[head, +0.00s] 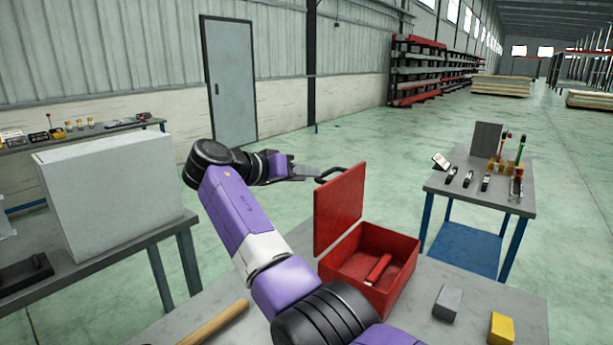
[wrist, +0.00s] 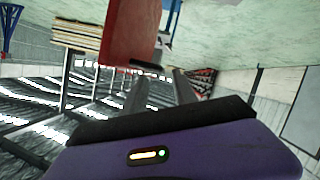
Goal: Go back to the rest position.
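My gripper (head: 312,173) is at the end of my raised purple arm, just left of the upright lid (head: 338,212) of a red box (head: 345,278). A black handle (head: 332,174) stands out from the lid close to the fingertips. In the wrist view my gripper (wrist: 158,80) has its two fingers spread apart, with the lid (wrist: 130,32) and the dark handle (wrist: 147,67) just beyond the tips. I cannot tell whether a finger touches the handle. The box stands open on the table, with a red object (head: 378,268) inside.
A grey block (head: 447,303), a yellow block (head: 501,328) and a wooden handle (head: 213,325) lie on the near table. A large pale box (head: 110,195) stands on the left table. A blue-legged table (head: 480,183) with tools stands at right. Open floor lies behind.

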